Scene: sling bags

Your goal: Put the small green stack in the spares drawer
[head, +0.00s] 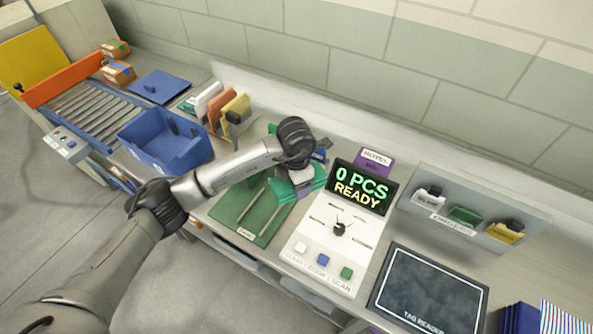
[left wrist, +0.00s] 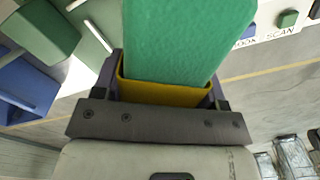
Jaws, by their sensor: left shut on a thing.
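My left gripper (head: 300,180) reaches over the green mat in the head view, next to the counting machine. It is shut on the small green stack (head: 316,177). In the left wrist view the green stack (left wrist: 188,38) fills the middle between the fingers, with a yellow piece (left wrist: 165,93) at its base by the jaws. The stack is held above the worktop. I see drawer-like trays under the worktop edge (head: 222,250), but I cannot tell which is the spares drawer. My right gripper is not in view.
A counter display (head: 361,187) reads 0 PCS READY. A tag reader pad (head: 425,288) lies to the right. A green mat (head: 235,215) with two rods lies below the arm. A blue bin (head: 165,150) and a roller conveyor (head: 88,95) stand left. A card holder (head: 465,195) stands at right.

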